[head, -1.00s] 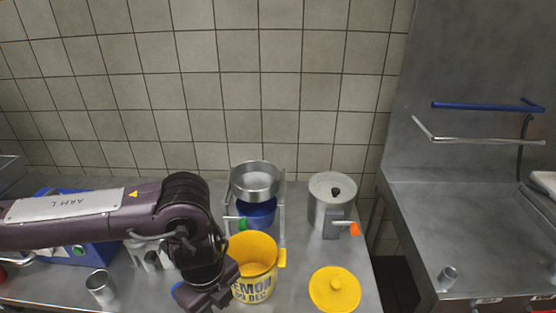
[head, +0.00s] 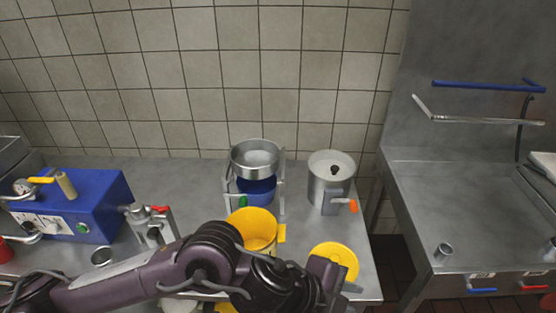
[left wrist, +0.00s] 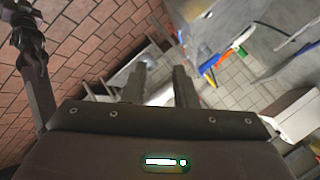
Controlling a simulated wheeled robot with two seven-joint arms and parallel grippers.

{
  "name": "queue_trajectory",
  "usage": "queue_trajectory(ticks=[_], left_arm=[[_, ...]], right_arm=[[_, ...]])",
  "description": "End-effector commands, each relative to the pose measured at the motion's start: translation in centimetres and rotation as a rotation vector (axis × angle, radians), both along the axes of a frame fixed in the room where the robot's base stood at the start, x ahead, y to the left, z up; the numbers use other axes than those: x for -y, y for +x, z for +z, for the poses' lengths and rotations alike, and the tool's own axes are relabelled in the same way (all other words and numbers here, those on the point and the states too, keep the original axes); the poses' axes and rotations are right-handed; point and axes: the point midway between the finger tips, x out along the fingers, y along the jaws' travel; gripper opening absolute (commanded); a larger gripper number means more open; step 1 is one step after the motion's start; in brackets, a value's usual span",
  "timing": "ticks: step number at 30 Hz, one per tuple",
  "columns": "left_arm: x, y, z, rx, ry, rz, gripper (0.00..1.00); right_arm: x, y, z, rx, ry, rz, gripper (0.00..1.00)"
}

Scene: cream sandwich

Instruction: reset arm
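My left gripper (head: 322,282) is at the lower middle of the head view, partly in front of the yellow lid (head: 340,255). In the left wrist view, its two fingers (left wrist: 158,82) stand apart with nothing seen between them, so it is open. My left arm crosses the bottom of the head view, in front of the lower part of the yellow bucket (head: 255,226). My right gripper does not show in the head view, and I cannot make it out in the left wrist view.
A steel bowl (head: 255,158) sits on a stand above a blue container (head: 257,190). A lidded steel pot (head: 330,180) stands to its right. A blue machine (head: 95,200) is at left, beside a metal device (head: 150,226). A steel counter (head: 455,185) is at right, beyond a floor gap.

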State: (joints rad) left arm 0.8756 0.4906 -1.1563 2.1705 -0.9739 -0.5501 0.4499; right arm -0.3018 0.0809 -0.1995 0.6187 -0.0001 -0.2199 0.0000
Motion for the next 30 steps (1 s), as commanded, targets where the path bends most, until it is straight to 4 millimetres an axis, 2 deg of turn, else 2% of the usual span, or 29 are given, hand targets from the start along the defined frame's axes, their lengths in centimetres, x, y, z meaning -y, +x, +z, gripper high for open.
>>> queue_trajectory(ticks=[2,5,8,11,14,16,18,21,24,30], left_arm=[[1.6,0.1,2.4,-0.024,-0.138,0.104,0.25],[1.7,1.9,5.0,-0.055,-0.273,0.277,0.25],[-0.2,4.3,6.3,-0.112,-0.367,0.487,0.25],[-3.9,6.7,6.0,-0.190,-0.417,0.721,0.25],[-8.9,8.2,4.0,-0.290,-0.418,0.971,0.25],[-12.8,8.4,1.7,-0.370,-0.393,1.144,0.25],[-16.6,7.8,-0.8,-0.450,-0.352,1.305,0.25],[-21.1,6.1,-3.9,-0.546,-0.283,1.482,0.25],[-24.4,4.1,-6.3,-0.625,-0.219,1.613,0.25],[-29.3,-0.4,-9.7,-0.755,-0.098,1.812,0.25]], right_arm=[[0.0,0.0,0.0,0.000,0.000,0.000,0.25],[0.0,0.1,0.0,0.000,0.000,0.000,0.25],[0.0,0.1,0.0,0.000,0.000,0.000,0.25],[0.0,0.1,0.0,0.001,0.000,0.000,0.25],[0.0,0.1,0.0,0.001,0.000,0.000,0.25],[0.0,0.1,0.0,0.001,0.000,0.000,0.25],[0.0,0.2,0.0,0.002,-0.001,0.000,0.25],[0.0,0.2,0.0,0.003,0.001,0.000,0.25],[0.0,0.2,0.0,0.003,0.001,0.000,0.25],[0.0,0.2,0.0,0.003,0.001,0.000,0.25]])
